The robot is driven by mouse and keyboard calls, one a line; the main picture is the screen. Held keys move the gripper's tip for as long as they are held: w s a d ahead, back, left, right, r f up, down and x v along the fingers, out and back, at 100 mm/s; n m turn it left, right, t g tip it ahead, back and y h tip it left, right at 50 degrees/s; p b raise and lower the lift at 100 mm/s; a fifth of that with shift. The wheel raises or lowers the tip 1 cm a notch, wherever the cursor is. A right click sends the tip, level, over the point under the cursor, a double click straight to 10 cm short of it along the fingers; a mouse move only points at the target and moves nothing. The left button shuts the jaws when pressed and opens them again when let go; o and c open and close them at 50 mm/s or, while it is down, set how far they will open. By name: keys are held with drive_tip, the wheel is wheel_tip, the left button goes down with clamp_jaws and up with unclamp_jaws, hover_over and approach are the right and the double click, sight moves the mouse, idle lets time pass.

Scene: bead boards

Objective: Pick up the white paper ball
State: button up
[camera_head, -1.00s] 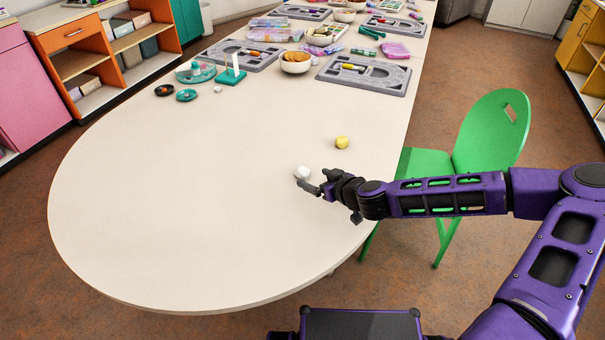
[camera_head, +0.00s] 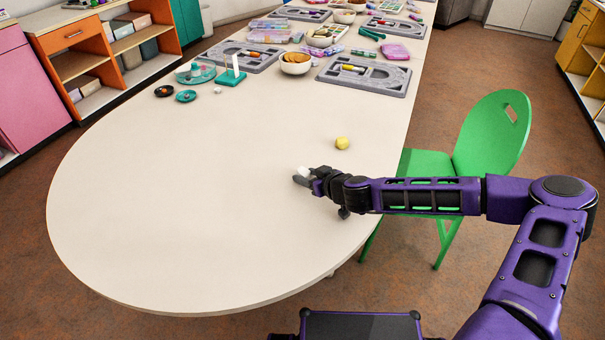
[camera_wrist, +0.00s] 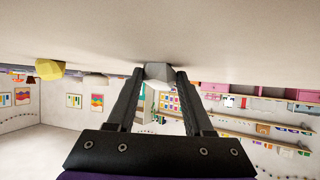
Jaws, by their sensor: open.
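The white paper ball (camera_head: 304,171) lies on the pale table near its right side, partly hidden by my gripper in the head view. My gripper (camera_head: 304,178) is low over the table with its fingers around the ball. In the wrist view my gripper (camera_wrist: 157,76) is open, and the white ball (camera_wrist: 158,71) sits between the two fingertips. Whether the fingers touch it, I cannot tell.
A yellow ball (camera_head: 342,143) lies on the table just beyond my gripper. Bead boards (camera_head: 364,76), a bowl (camera_head: 295,64) and a teal stand (camera_head: 231,79) are farther back. A green chair (camera_head: 490,135) is at the right. The table's near left part is clear.

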clamp_jaws()
